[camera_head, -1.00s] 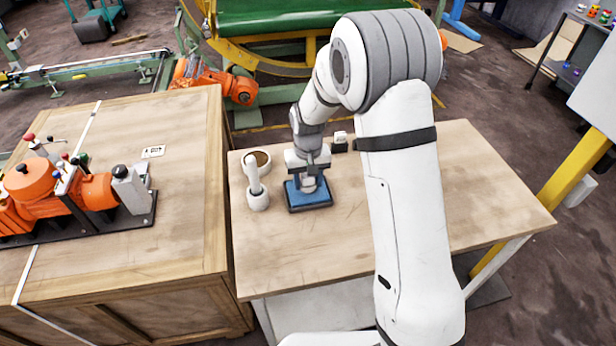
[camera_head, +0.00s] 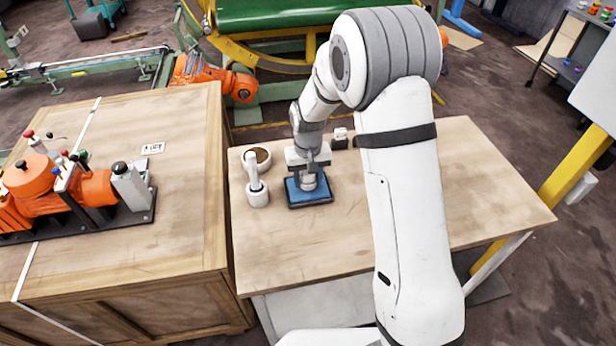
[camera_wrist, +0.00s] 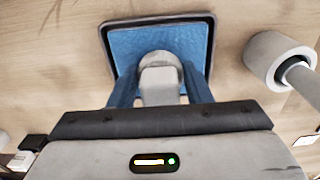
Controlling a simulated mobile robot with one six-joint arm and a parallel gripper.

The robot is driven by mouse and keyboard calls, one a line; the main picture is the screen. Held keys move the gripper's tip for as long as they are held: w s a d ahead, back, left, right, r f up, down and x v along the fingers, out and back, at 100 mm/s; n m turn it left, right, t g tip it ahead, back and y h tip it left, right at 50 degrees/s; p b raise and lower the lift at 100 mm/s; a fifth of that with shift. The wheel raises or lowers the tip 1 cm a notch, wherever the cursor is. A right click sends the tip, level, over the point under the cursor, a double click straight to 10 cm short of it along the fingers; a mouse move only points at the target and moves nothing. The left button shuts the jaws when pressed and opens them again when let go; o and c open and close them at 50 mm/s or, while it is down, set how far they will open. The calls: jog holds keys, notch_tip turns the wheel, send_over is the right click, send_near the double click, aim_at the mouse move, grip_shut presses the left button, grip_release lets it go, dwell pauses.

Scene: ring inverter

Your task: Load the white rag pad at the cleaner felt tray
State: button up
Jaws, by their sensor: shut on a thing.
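The blue felt tray (camera_head: 323,196) with a dark rim lies on the wooden table, and it also shows in the wrist view (camera_wrist: 120,50). My gripper (camera_head: 309,178) is over the tray. In the wrist view my gripper (camera_wrist: 170,85) has its fingers on both sides of a white, round-topped pad (camera_wrist: 158,78) and is shut on it. The pad is at or just above the blue felt; I cannot tell whether it touches. The pad's underside is hidden.
Left of the tray stands a white cylinder with an upright handle (camera_head: 256,193), also in the wrist view (camera_wrist: 270,58). A small white-and-black block (camera_head: 341,138) sits behind the tray. The table front (camera_head: 300,255) is clear.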

jog(key=shift+f+b, duration=0.35)
jog(key=shift+f, duration=0.1)
dwell(1.3)
jog(key=shift+r+p, duration=2.1)
jog(key=shift+r, duration=1.45)
